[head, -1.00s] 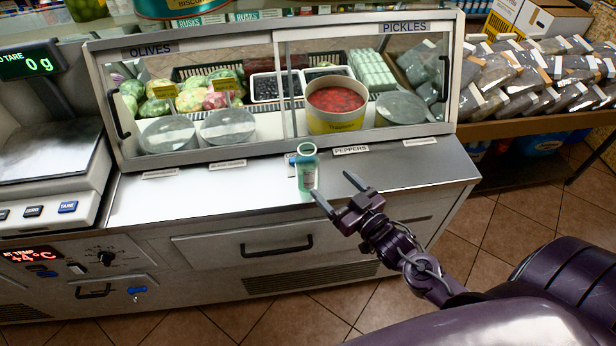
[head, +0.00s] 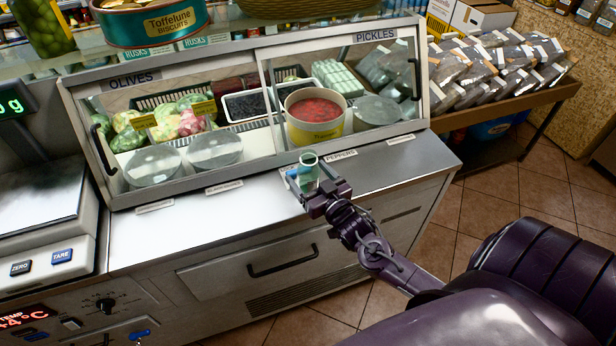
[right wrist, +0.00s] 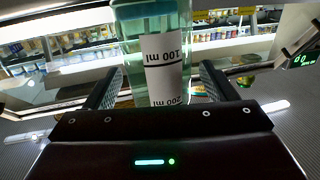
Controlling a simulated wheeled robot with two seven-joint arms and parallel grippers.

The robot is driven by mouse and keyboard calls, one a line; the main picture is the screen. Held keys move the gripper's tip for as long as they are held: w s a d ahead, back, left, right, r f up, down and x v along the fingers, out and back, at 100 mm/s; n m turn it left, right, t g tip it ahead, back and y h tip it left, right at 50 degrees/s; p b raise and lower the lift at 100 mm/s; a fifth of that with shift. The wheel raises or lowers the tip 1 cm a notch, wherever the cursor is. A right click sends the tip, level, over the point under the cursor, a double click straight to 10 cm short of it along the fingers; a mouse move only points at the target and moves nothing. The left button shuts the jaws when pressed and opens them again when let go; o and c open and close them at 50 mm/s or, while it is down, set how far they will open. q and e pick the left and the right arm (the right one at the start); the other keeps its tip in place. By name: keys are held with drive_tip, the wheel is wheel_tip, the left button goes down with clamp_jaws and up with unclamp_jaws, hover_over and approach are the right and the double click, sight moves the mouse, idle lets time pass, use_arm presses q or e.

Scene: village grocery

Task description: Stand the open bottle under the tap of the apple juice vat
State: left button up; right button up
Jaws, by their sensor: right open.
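The open bottle (head: 309,163) is a clear greenish bottle with no cap visible, upright on the steel counter in front of the display case. In the right wrist view the bottle (right wrist: 150,45) shows a white label with volume marks and stands between the two fingers. My right gripper (head: 305,175) is open, with one finger on each side of the bottle; a gap shows beside it, and whether a finger touches it I cannot tell. The fingers and wrist hide its lower part. The apple juice vat, its tap and my left gripper are not in view.
The glass display case (head: 240,110) stands right behind the bottle, with olives, pickles and a red-filled tub (head: 315,115) inside. A scale (head: 40,210) stands at the left. The steel counter (head: 215,210) is clear left of the bottle. A shelf of packets (head: 500,75) is at the right.

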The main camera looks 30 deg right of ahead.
drive_tip(key=shift+w, duration=1.15)
drive_tip(key=c, duration=1.3)
drive_tip(key=shift+o, duration=0.2)
wheel_tip(320, 180, up, 20)
drive_tip(key=b, duration=0.1)
drive_tip(key=s+a+f, duration=0.3)
drive_tip(key=a+f, duration=0.1)
drive_tip(key=a, duration=0.2)
drive_tip(key=s+a+f, duration=0.3)
drive_tip(key=s+a, duration=0.1)
drive_tip(key=a, duration=0.3)
drive_tip(key=s+f, duration=0.3)
drive_tip(key=s, duration=0.5)
drive_tip(key=shift+s+a+f+n+y, duration=0.3)
drive_tip(key=shift+f, duration=0.05)
